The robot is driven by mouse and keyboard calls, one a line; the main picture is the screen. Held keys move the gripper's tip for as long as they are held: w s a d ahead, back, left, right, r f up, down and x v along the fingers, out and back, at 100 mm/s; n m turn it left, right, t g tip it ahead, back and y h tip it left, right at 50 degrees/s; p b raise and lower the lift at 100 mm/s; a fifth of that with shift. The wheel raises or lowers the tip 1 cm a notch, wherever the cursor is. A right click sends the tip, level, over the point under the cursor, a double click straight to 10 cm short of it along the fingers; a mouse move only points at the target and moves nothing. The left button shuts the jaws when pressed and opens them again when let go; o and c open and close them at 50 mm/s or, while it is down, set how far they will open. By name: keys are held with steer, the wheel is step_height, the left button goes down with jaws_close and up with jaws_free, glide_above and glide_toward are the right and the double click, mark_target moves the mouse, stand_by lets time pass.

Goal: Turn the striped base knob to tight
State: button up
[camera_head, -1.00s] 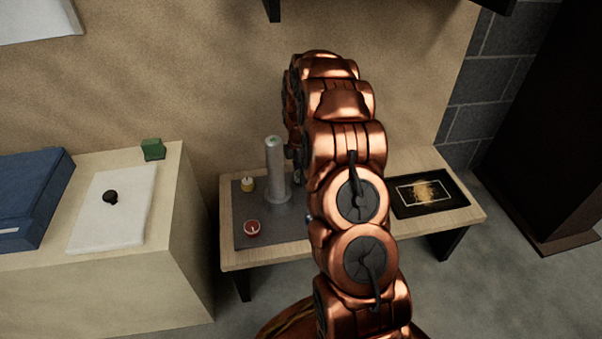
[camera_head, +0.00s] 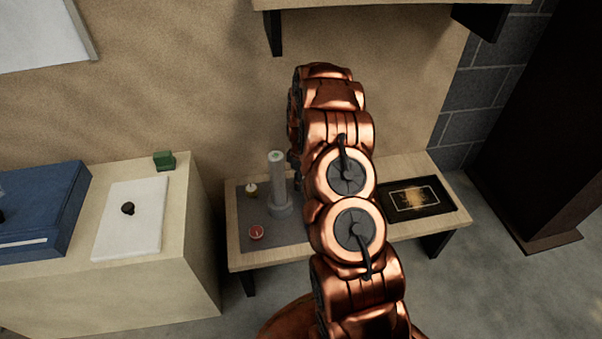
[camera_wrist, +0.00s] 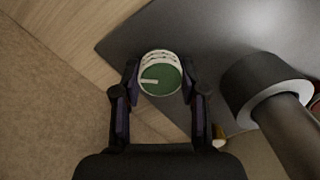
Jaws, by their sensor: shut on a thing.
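The striped base knob (camera_wrist: 160,73) shows in the wrist view, with a green top face, a white pointer bar aimed left and white-and-green banding along its far side. My gripper (camera_wrist: 160,83) is shut on it, one dark finger on each side. It sits near the edge of the grey mat (camera_wrist: 185,25). In the head view my copper arm hides the knob and my fingers. A grey post (camera_head: 278,180) on a round base stands on the mat; it also shows in the wrist view (camera_wrist: 285,125), right of my gripper. No tight mark is readable.
A small yellow item (camera_head: 250,190) and a red dish-like item (camera_head: 256,233) are on the mat. A black tray (camera_head: 415,199) lies on the bench's right. A cabinet at left bears a white board (camera_head: 130,220), blue case (camera_head: 40,215) and green block (camera_head: 164,160).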

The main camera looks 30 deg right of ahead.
steer(key=m+p, duration=0.4)
steer(key=m, duration=0.1)
steer(key=shift+s+r+m+p, duration=0.1)
steer(key=shift+r+m+p, duration=0.1)
steer(key=shift+m+p, duration=0.15)
steer(key=m+p, duration=0.3)
steer(key=shift+m, duration=0.25)
steer(key=m+p, duration=0.4)
steer(key=shift+t, duration=0.4)
steer(key=shift+f+m+p, duration=0.1)
steer(key=shift+m+p, duration=1.5)
steer(key=shift+m, duration=0.1)
steer(key=shift+f, duration=0.1)
steer(key=o, duration=1.1)
steer(key=shift+o, duration=0.2)
